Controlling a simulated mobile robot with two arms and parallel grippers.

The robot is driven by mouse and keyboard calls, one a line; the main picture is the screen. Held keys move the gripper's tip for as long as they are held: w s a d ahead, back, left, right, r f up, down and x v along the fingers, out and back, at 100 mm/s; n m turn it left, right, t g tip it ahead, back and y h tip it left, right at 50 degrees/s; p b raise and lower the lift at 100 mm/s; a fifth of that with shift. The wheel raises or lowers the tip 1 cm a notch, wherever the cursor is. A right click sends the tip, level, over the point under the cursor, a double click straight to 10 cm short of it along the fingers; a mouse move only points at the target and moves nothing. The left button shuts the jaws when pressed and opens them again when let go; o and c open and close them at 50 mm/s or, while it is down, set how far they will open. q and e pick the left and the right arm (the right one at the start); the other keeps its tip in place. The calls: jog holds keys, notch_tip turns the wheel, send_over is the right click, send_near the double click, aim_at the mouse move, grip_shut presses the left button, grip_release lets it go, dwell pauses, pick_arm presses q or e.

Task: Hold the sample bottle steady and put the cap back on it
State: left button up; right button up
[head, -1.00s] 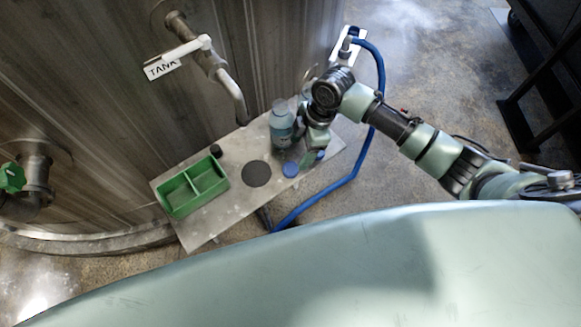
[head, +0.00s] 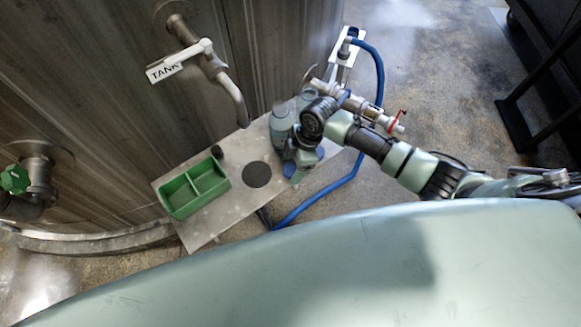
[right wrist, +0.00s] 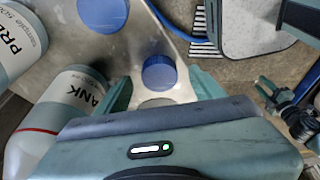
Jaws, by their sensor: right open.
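A translucent grey-blue bottle (head: 281,121) stands on the metal shelf beside my right gripper (head: 297,168). In the right wrist view, a bottle labelled "...ANK" (right wrist: 62,100) with a red line is left of my fingers, and another labelled "PR..." (right wrist: 18,45) is at the upper left. My right gripper (right wrist: 162,90) is open and pointed down at the shelf. A small blue cap (right wrist: 158,73) appears between its fingertips; I cannot tell whether they touch it. A larger blue round top (right wrist: 102,12) shows farther up.
The metal shelf (head: 215,222) holds a green two-part tray (head: 194,188), a small dark cap (head: 216,151) and a black disc (head: 257,174). A pipe tagged "TANK" (head: 165,73) overhangs its back. A blue hose (head: 340,184) runs along its right side.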

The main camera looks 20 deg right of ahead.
aim_at(292, 169)
jog(key=shift+f, duration=0.35)
jog(key=c, duration=1.4)
notch_tip(292, 169, up, 20)
jog(key=shift+r+b, duration=0.1)
jog(key=shift+b, duration=0.4)
